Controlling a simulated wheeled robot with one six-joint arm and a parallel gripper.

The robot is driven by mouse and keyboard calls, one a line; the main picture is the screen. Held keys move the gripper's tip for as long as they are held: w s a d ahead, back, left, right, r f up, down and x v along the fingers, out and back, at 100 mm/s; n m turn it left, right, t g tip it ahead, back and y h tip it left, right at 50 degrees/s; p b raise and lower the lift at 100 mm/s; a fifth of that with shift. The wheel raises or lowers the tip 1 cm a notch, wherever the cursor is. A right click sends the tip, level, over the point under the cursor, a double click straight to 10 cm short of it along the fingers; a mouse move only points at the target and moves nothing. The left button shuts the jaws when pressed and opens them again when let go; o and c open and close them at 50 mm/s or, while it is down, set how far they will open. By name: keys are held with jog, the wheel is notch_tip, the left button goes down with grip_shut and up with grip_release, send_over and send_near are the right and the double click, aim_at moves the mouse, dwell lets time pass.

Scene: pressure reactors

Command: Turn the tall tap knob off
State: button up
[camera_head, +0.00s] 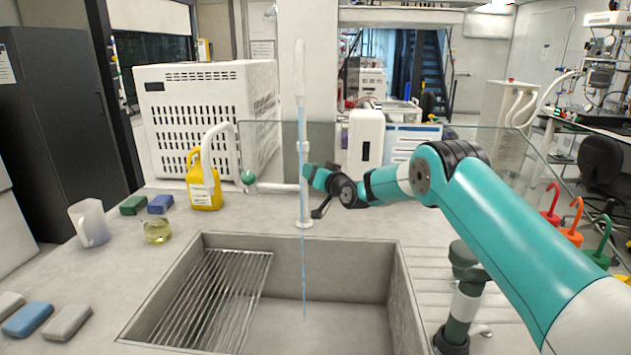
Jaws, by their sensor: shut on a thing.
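The tall tap (299,75) is a slim white upright column behind the sink. A thin blue stream of water (303,270) runs from it down into the sink. My gripper (318,211) is small and dark in the head view, at the lower right side of the tap column, just above its round base. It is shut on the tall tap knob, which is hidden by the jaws. My teal arm reaches in from the right.
The grey sink (346,240) has a metal rack (212,300) on its left. A short tap with a green knob (248,177), a yellow bottle (203,188), a jug (90,222) and a beaker (157,231) stand left. A glass screen (465,160) is behind.

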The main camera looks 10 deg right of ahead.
jog(key=shift+m+b, duration=0.8)
jog(key=shift+m, duration=0.3)
jog(key=o, duration=0.9)
jog(key=b+v, duration=0.5)
jog(key=v, duration=1.2)
jog(key=shift+s+b, duration=0.25)
jog(key=shift+b, duration=0.05)
